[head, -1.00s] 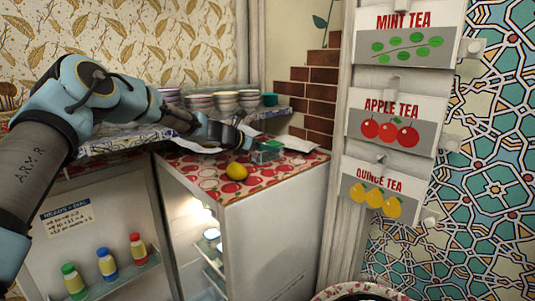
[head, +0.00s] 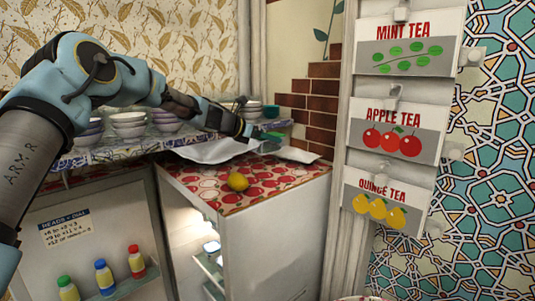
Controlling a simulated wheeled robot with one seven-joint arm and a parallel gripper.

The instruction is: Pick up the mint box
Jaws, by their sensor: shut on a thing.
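The mint box (head: 268,146) is a small green box at the back of the counter, partly hidden by my gripper. My gripper (head: 256,138) reaches in from the left and is shut on the box. It holds the box a little above the red-and-white patterned counter top. The fingertips are small and hard to make out.
A yellow lemon (head: 238,182) lies on the counter (head: 205,191) in front. Stacked bowls (head: 128,124) and a teal cup (head: 271,110) stand on the shelf behind. A brick wall (head: 312,108) and tea signs (head: 402,49) bound the right.

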